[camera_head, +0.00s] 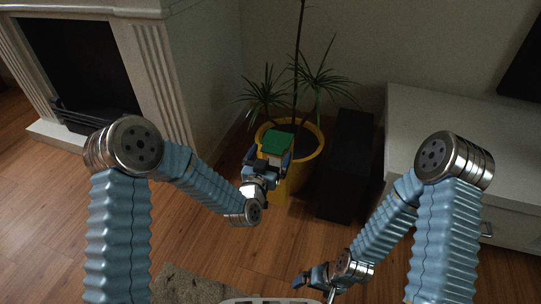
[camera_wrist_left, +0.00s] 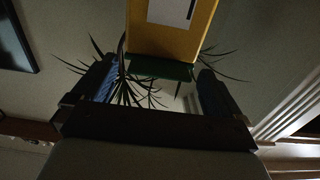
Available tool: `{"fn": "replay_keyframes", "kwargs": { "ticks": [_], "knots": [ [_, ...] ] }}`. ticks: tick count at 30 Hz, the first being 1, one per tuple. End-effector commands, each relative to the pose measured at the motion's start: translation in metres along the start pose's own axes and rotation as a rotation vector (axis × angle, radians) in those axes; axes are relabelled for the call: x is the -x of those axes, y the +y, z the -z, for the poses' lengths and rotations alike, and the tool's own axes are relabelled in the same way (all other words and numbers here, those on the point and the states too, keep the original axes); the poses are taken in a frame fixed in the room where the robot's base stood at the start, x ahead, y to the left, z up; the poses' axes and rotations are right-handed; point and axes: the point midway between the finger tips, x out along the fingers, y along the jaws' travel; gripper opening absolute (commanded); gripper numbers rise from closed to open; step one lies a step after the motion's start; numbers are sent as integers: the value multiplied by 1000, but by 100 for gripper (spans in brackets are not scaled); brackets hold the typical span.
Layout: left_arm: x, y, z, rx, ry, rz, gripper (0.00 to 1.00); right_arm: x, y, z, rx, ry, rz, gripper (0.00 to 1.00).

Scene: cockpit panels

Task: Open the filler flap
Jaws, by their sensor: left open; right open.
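A yellow box-like body (camera_wrist_left: 168,38) with a pale label (camera_wrist_left: 172,12) shows at the top of the left wrist view. Along its lower edge is a dark green part (camera_wrist_left: 160,68). In the head view a flat green top (camera_head: 278,141) shows near the picture's middle; I cannot tell whether it is the filler flap. My left gripper (camera_head: 268,160) is open at the green part, its fingers to either side. It also shows in the left wrist view (camera_wrist_left: 155,85); contact cannot be told. My right gripper (camera_head: 304,281) is open, low and apart from it.
A potted plant (camera_head: 322,75) in a yellow pot (camera_head: 318,150) stands just behind. A dark upright box (camera_head: 348,165) is right of it, beside a white cabinet (camera_head: 430,110). A fireplace (camera_head: 165,90) stands left. Wooden floor (camera_head: 225,255) lies open in front.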

Motion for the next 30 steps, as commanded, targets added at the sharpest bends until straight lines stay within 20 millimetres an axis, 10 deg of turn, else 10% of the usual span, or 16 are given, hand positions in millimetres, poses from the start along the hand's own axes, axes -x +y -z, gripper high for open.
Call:
{"fn": "replay_keyframes", "kwargs": {
  "ticks": [11,26,30],
  "knots": [
    [-6,0,0,0,0,0,98,0,0,0,0,0,0,97],
    [-6,0,0,0,0,1,22,0,0,0,0,0,0,97],
    [-6,0,1,0,-4,1,19,1,0,0,0,0,0,97]
  ]
}}
